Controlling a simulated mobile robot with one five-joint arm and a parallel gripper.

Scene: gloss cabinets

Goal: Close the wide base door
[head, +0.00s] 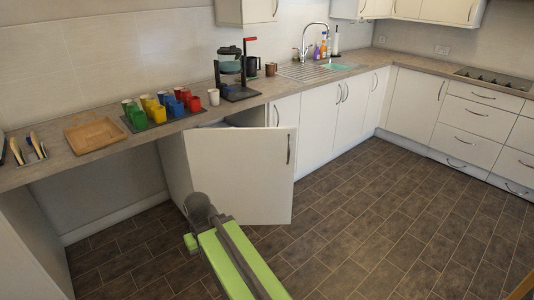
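The wide base door (240,172) is a plain white panel under the counter, left of the sink. It stands open, swung out from its cabinet, with its left edge near the cabinet's side. Its upright metal handle (289,149) is near the right edge. Part of the cabinet's inside (247,117) shows above the door's top; the rest is hidden behind the door. My green and grey arm reaches up from the bottom, its grey joint overlapping the door's lower left in the picture. I see no gripper fingers, and I cannot tell whether the arm touches the door.
The counter (150,141) holds coloured mugs (164,103) on a dark tray, a wooden tray (95,134) and a black press-like stand (238,75). Closed white cabinets (328,111) and drawers (465,137) line the right. The tiled floor (380,220) right of the door is clear.

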